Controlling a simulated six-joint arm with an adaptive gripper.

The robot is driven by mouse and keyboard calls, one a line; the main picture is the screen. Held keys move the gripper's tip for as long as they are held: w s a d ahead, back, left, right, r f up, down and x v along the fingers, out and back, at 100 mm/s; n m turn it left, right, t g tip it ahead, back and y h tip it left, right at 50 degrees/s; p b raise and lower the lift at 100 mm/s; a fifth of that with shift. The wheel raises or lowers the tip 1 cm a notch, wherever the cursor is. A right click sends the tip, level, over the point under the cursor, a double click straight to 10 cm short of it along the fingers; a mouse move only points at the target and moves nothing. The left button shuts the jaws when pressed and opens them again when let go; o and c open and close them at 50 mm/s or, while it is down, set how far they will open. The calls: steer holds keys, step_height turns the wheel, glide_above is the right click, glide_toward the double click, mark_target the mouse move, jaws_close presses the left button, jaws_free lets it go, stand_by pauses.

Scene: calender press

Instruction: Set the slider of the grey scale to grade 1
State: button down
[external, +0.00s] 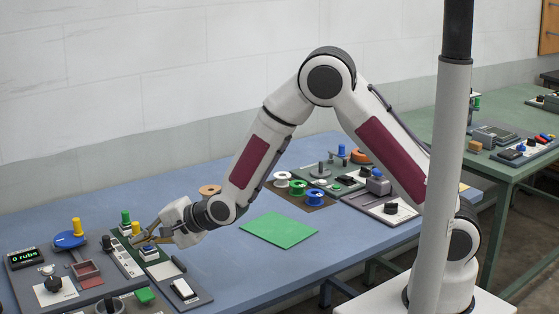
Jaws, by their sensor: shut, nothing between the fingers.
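My gripper (143,240) is shut and empty. It reaches down from the right over a narrow dark board (122,262) at the left of the blue table. A green knob (125,217) and a yellow knob (135,228) stand just behind the fingers. A small black knob (107,243) stands at the board's left side. The grey scale's grades and its slider are too small to make out, so I cannot tell the slider's setting.
To the left stand a "0 rubs" display (25,257), a blue disc (70,239) and a red tray (87,271). A white-topped block (183,289) is in front. A green sheet (279,229) lies mid-table. Several spools (298,187) stand behind it. Bare blue tabletop lies around the sheet.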

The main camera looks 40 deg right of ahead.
mark_target(110, 244)
steer(key=x, duration=0.3)
steer(key=shift+w+a+f, duration=0.1)
steer(key=shift+w+a, duration=0.6)
steer(key=shift+w, duration=0.2)
steer(key=shift+w+a, duration=0.55)
steer(key=shift+w, duration=0.2)
steer(key=shift+w, duration=2.4)
steer(key=shift+s+d, duration=0.1)
steer(key=shift+d, duration=0.05)
